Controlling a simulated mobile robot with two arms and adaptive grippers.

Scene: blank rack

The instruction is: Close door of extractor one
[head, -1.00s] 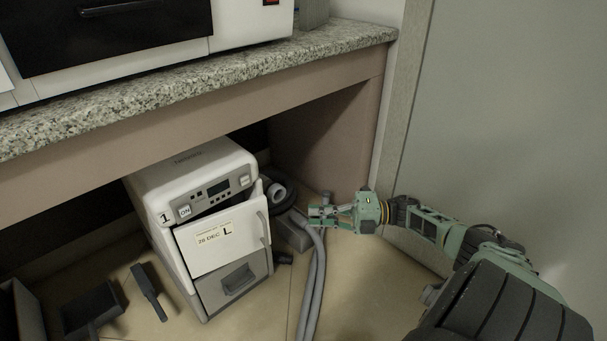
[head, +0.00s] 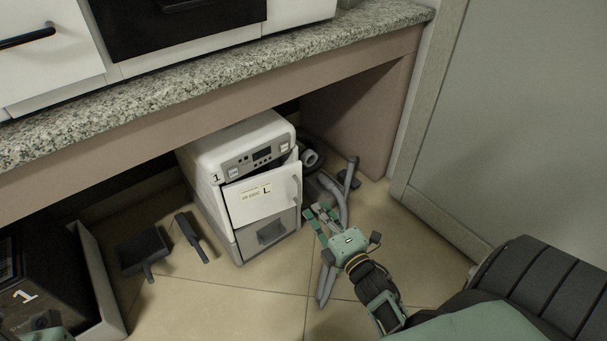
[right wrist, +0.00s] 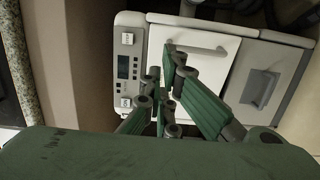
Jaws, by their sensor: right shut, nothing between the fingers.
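Extractor one is a white machine (head: 215,150) marked "1", on the floor under the counter. Its labelled white door (head: 262,205) hangs ajar, with a dark gap along its top edge below the control panel. A curved handle (head: 296,190) is at the door's right side. My right gripper (head: 318,213) is shut and empty, just right of the door in the head view; contact cannot be told. In the right wrist view, the closed fingers (right wrist: 163,62) overlap the white door (right wrist: 225,50), partly hiding it.
Grey hoses (head: 335,195) lie on the floor right of the extractor. A dustpan (head: 143,250) and a brush (head: 190,235) lie to its left. The granite counter (head: 200,88) overhangs it.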

